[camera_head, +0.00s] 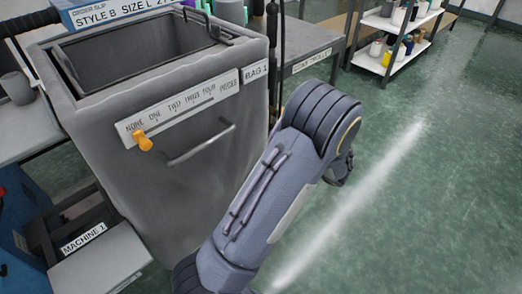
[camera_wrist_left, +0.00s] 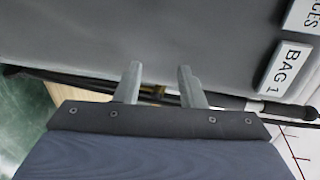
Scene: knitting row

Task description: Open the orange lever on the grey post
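My left gripper (camera_wrist_left: 159,72) is open in the left wrist view, its two grey fingers apart near the grey bag's side. A small brass-coloured piece (camera_wrist_left: 157,89) shows between the fingers, by a dark rod; I cannot tell whether it is the lever. In the head view, a dark upright pole (camera_head: 273,50) stands just right of the bag. No orange lever on a grey post shows clearly. An orange knob (camera_head: 143,140) sits at the left end of the bag's scale plate. An arm of mine crosses the head view; its gripper is hidden. My right gripper is out of view.
The big grey bag (camera_head: 165,215) has a metal handle (camera_head: 201,146) and a "BAG 1" label (camera_head: 255,73), also in the left wrist view (camera_wrist_left: 287,69). A grey table (camera_head: 305,40) stands behind it. Shelves (camera_head: 385,60) stand farther back. Green floor (camera_head: 440,200) is clear at right.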

